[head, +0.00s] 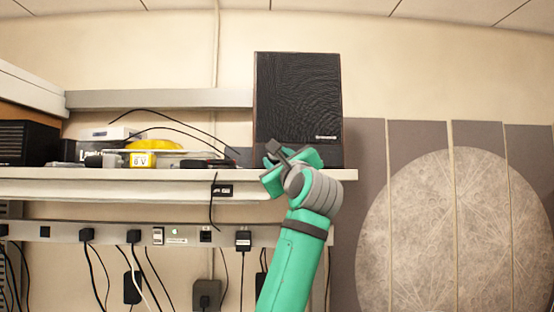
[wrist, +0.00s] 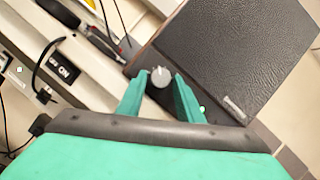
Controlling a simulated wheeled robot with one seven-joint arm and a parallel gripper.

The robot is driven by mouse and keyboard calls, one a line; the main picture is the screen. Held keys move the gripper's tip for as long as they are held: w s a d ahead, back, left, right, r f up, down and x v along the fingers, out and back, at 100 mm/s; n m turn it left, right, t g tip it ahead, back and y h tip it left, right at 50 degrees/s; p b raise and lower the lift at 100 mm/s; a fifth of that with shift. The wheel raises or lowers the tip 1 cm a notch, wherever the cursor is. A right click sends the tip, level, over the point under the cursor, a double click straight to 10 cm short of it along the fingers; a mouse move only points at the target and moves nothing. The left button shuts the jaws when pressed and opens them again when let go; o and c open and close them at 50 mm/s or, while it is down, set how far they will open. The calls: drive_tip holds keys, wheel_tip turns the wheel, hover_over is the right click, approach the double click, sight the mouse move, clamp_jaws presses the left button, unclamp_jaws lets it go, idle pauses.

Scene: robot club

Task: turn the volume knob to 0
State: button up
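The speaker (head: 298,100) is a dark box with a black textured front, standing upright at the right end of the shelf. It also shows tilted in the wrist view (wrist: 235,50). The volume knob (wrist: 160,77) is a small round grey knob low on the speaker's front, with a faint pale mark near its upper edge in the wrist view. My gripper (wrist: 161,84) has its two green fingers apart, one on each side of the knob, with small gaps showing. In the head view my gripper (head: 284,157) is in front of the speaker's lower part and hides the knob.
The shelf (head: 180,174) holds a yellow item (head: 153,145), cables and small tools left of the speaker. A power strip (head: 60,232) with several plugs and hanging cords runs below.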

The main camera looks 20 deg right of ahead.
drive_tip(key=c, duration=0.8)
drive_tip(key=shift+o, duration=0.2)
drive_tip(key=shift+n, duration=0.6)
drive_tip(key=shift+d+r+n+g+y, duration=0.15)
drive_tip(key=shift+n+g+y, duration=0.45)
drive_tip(key=shift+n, duration=1.35)
drive_tip(key=shift+r+n+g+y, duration=0.15)
drive_tip(key=shift+n+g+y, duration=0.5)
drive_tip(key=shift+n, duration=1.25)
drive_tip(key=shift+d+r+n+g+y, duration=0.15)
drive_tip(key=shift+n+g+y, duration=0.45)
drive_tip(key=shift+n, duration=1.35)
drive_tip(key=shift+g, duration=0.25)
